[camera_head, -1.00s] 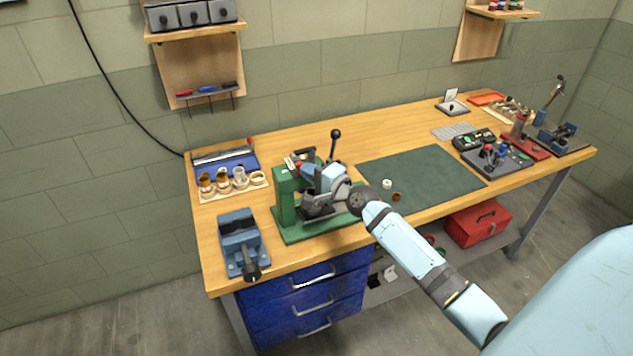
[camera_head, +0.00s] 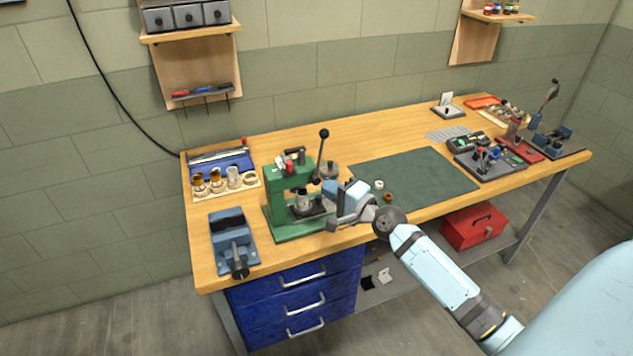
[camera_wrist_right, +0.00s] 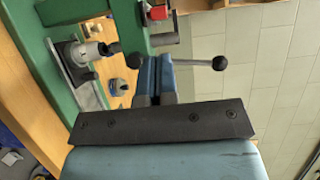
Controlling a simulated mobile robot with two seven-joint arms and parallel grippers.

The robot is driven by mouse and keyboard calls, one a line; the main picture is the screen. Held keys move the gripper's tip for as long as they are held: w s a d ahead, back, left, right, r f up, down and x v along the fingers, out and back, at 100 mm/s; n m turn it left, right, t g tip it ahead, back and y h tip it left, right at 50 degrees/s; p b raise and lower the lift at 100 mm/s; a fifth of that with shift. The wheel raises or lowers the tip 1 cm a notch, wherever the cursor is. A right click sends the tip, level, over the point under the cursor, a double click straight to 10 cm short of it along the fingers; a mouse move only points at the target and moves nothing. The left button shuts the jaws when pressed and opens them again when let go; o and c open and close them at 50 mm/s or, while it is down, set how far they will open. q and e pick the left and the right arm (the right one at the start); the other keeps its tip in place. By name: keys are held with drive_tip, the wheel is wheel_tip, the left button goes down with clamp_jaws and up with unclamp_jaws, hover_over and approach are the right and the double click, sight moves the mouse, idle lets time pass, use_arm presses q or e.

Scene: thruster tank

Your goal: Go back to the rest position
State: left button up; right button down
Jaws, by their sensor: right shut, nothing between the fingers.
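My right gripper (camera_head: 331,189) is at the right side of the green press (camera_head: 283,222), by the bench's front edge. In the right wrist view its two blue fingers (camera_wrist_right: 154,76) are shut together with nothing between them. The press's lever with a black ball knob (camera_head: 323,133) stands up behind the gripper in the head view. In the right wrist view the lever knob (camera_wrist_right: 220,63) shows beyond the fingertips. A grey metal piece (camera_head: 304,201) sits on the press base. My left gripper is in neither view.
A blue vise (camera_head: 232,245) and a wooden holder with several round parts (camera_head: 246,183) are left of the press. A dark green mat (camera_head: 435,175) is to the right, with a white ring (camera_head: 379,184) and a brown ring (camera_head: 388,197). A red toolbox (camera_head: 474,227) is below the bench.

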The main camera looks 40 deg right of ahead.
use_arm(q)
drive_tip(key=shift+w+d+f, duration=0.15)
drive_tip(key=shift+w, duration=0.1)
use_arm(e)
drive_tip(key=v, duration=0.3)
drive_tip(key=shift+s, duration=0.15)
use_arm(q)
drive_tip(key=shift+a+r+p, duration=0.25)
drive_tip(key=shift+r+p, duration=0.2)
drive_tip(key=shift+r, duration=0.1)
use_arm(e)
drive_tip(key=s+a+f+n+g, duration=0.6)
drive_tip(key=s+a+f+n, duration=1.2)
drive_tip(key=s+a+f, duration=0.2)
drive_tip(key=shift+s+a+f+g+h, duration=0.3)
drive_tip(key=shift+s+f+h, duration=0.1)
drive_tip(key=shift+s+f, duration=0.3)
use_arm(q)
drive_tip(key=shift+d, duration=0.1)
use_arm(e)
drive_tip(key=shift+w, duration=0.1)
